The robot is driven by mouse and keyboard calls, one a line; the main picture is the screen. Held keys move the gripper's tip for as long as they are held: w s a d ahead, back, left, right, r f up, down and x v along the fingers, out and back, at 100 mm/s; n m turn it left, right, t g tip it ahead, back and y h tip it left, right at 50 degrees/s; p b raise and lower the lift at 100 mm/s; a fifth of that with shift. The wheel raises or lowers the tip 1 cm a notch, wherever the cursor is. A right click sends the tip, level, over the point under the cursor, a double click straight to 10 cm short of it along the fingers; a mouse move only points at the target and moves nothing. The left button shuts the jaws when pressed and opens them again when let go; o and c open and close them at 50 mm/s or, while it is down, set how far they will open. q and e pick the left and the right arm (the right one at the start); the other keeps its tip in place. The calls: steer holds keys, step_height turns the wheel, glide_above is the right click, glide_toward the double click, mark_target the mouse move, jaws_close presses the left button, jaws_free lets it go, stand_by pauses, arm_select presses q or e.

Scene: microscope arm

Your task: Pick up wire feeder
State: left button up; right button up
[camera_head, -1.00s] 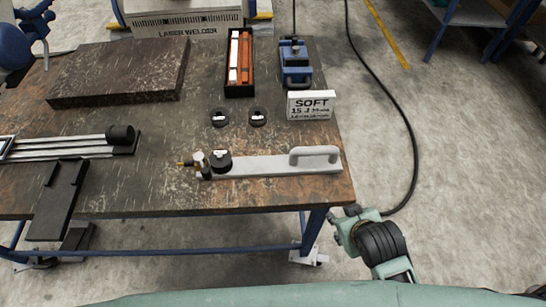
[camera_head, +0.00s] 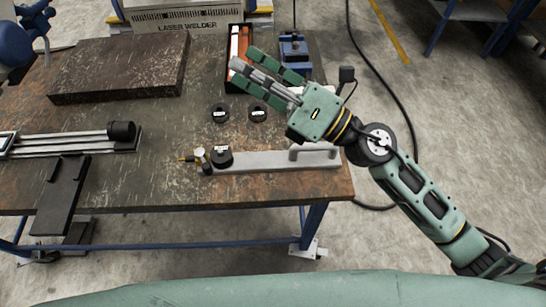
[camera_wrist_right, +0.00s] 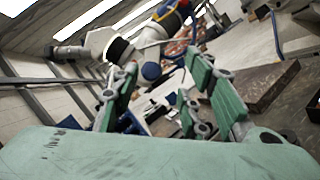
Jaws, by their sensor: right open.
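What looks like the wire feeder (camera_head: 262,161) is a long light-grey bar lying near the table's front right edge. It has a raised handle at its right end, and a black round knob and a brass tip at its left end. My right gripper (camera_head: 243,68) is above the right part of the table, farther back than the feeder, with its fingers spread and nothing between them. The open fingers also show in the right wrist view (camera_wrist_right: 163,88). My left gripper is not in view.
An orange-filled black tray (camera_head: 237,45) and a blue vise-like device (camera_head: 293,48) stand at the back, partly behind my gripper. Two small black discs (camera_head: 220,113) lie behind the feeder. A dark slab (camera_head: 120,70) and metal rails (camera_head: 65,143) occupy the left.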

step_height(320, 180, down, 3)
steer(key=s+a+n+g, duration=0.2)
steer(key=n+g, duration=0.2)
steer(key=n, duration=0.2)
steer(key=n+g+h, duration=0.5)
steer(key=n+h, duration=0.4)
steer(key=h, duration=0.5)
glide_above(307, 145)
steer(key=s+d, duration=0.2)
steer(key=d, duration=0.1)
step_height(307, 145, down, 18)
steer(key=f, duration=0.1)
steer(key=shift+w+a, duration=0.1)
steer(key=shift+w, duration=0.15)
steer(key=p+x, duration=0.1)
steer(key=x, duration=0.1)
steer(key=p+x, duration=0.1)
steer(key=x, duration=0.1)
steer(key=p+x, duration=0.1)
steer(key=x, duration=0.1)
steer(key=shift+w+a+f, duration=0.1)
steer(key=shift+w+a, duration=0.15)
steer(key=shift+w, duration=0.05)
steer(key=shift+w+a+f, duration=0.1)
steer(key=shift+a+f, duration=0.05)
steer(key=shift+f, duration=0.3)
jaws_close()
